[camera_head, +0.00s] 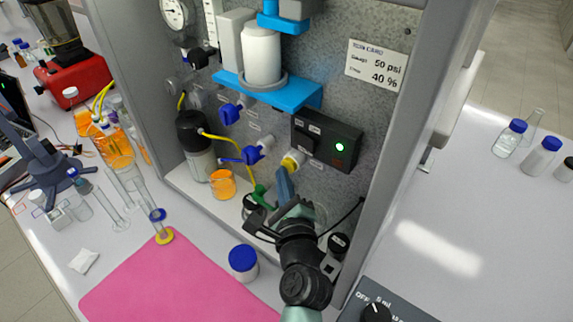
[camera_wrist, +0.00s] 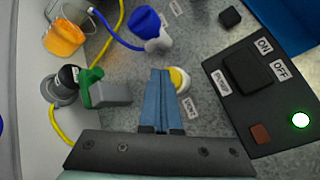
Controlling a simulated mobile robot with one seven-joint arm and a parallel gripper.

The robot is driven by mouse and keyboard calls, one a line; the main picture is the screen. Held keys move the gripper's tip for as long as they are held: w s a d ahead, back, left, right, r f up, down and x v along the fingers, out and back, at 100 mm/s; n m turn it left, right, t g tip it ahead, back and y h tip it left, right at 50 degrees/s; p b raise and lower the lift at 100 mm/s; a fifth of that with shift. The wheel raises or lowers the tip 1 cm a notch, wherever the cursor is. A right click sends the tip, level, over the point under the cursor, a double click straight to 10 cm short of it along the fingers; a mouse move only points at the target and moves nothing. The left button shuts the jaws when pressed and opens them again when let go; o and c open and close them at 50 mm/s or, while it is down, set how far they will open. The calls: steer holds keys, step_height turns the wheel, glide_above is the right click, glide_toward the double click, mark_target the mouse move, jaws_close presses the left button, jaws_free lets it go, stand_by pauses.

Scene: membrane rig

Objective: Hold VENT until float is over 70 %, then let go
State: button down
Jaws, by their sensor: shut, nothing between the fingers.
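The yellow-ringed button (camera_head: 292,163) sits on the grey panel in the head view, left of and below the black switch box. It also shows in the wrist view (camera_wrist: 181,80), with a small label below it that looks like VENT. My gripper (camera_head: 281,170) is shut and empty. Its blue fingers (camera_wrist: 160,72) point at the panel, and their tips overlap the left edge of the button in the wrist view. I cannot tell whether they touch or press it. I cannot make out a float reading in either view.
The black switch box (camera_head: 326,140) has a lit green lamp. A card (camera_head: 376,65) reads 50 psi and 40 %. A beaker of orange liquid (camera_head: 222,184) stands at lower left.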

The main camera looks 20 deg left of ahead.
steer(key=shift+s+a, duration=0.25)
steer(key=shift+s, duration=0.35)
steer(key=shift+s+p, duration=0.1)
steer(key=shift+p, duration=0.3)
steer(key=s, duration=0.1)
steer(key=s+a+p, duration=0.1)
steer(key=s, duration=0.1)
steer(key=s+p, duration=0.1)
steer(key=shift+s+a, duration=0.3)
steer(key=shift+a, duration=0.05)
